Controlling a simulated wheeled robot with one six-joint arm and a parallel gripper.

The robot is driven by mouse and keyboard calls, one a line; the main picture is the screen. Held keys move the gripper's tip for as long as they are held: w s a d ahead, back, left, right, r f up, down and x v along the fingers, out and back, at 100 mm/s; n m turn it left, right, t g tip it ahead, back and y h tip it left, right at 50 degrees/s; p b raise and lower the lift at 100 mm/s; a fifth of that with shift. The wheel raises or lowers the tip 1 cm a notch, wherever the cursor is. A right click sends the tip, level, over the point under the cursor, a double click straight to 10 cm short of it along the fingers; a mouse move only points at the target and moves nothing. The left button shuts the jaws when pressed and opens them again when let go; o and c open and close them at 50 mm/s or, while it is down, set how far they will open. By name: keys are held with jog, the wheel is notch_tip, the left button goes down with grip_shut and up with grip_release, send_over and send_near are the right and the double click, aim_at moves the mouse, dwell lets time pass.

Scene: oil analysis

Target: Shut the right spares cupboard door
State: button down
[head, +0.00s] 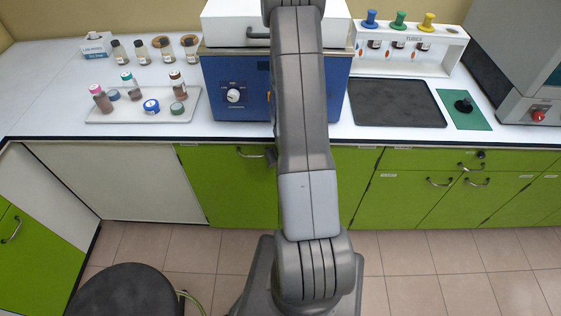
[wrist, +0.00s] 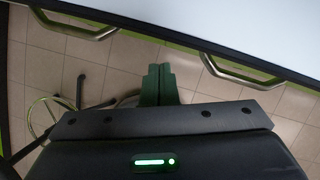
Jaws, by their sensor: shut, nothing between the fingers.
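A row of green cupboard doors runs under the bench. Left of my arm in the head view, one green door (head: 225,185) with a metal handle (head: 250,153) looks flush with the front. Right of my arm, a green front (head: 350,185) shows in part; my arm hides the stretch between them. The labels are too small to read, so I cannot tell which is the right spares door or whether it stands ajar. My gripper (wrist: 158,85) is shut and empty in the wrist view, between two metal handles (wrist: 75,25) (wrist: 235,75), touching neither.
The white bench top (head: 50,75) carries a tray (head: 140,117) of bottles, a blue machine (head: 235,90) and a tube rack (head: 410,50). A dark round stool (head: 125,290) stands at front left. Tiled floor (head: 420,265) lies clear at right.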

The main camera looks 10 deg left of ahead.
jog(key=p+v, duration=0.5)
jog(key=v, duration=0.8)
jog(key=shift+r+p, duration=0.4)
jog(key=shift+s, duration=0.1)
jog(key=shift+f, duration=0.1)
jog(key=b+x, duration=0.5)
jog(key=x, duration=0.8)
jog(key=shift+f+b, duration=0.3)
jog(key=shift+b, duration=0.1)
